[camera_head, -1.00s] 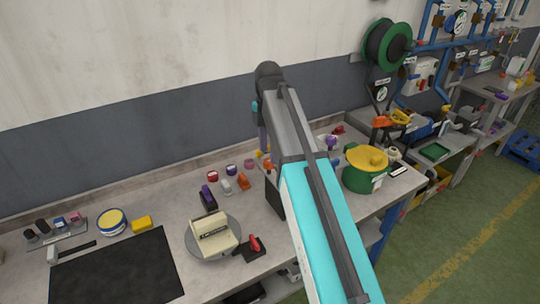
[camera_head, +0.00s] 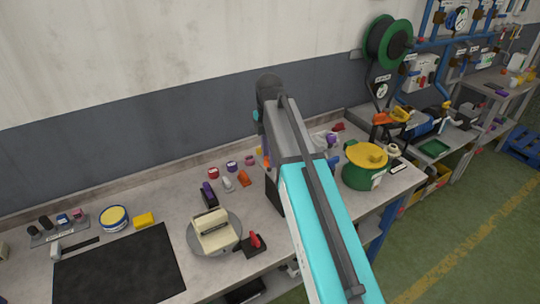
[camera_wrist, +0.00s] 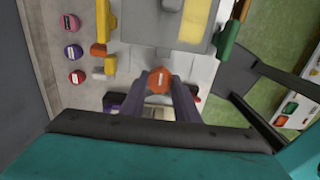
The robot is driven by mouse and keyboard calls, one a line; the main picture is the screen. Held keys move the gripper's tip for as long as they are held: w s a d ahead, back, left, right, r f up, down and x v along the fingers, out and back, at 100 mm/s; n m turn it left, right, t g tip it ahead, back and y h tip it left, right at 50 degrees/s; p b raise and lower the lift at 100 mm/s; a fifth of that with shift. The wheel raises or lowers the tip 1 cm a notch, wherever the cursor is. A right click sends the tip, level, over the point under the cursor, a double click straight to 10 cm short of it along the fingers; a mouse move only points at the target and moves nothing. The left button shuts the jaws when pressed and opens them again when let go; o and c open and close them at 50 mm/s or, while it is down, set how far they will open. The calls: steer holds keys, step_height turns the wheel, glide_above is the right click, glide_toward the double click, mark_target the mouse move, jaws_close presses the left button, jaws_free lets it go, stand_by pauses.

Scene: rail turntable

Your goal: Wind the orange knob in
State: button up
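The orange knob (camera_wrist: 160,80) shows in the wrist view as a round cap with a small pale label. It lies between the tips of my gripper's two dark fingers (camera_wrist: 160,88), one on each side of it. The fingers stand about a knob's width apart; I cannot tell whether they press on it. Just beyond the knob is a grey block (camera_wrist: 145,25) with a yellow panel (camera_wrist: 194,18).
Several round caps (camera_wrist: 73,52) and yellow pieces (camera_wrist: 98,50) lie left of the fingers in the wrist view. In the head view, a green pot with a yellow lid (camera_head: 366,156) stands right of my arm. A round plate (camera_head: 205,250) and black mat (camera_head: 120,268) are left.

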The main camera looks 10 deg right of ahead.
steer(key=shift+c, duration=1.4)
steer(key=shift+m, duration=0.5)
steer(key=m, duration=0.3)
steer(key=shift+m+b, duration=0.3)
steer(key=m, duration=0.4)
steer(key=shift+w, duration=0.1)
steer(key=m, duration=0.5)
steer(key=shift+r+b, duration=0.1)
steer(key=shift+b, duration=0.3)
steer(key=m, duration=0.4)
steer(key=shift+m, duration=0.3)
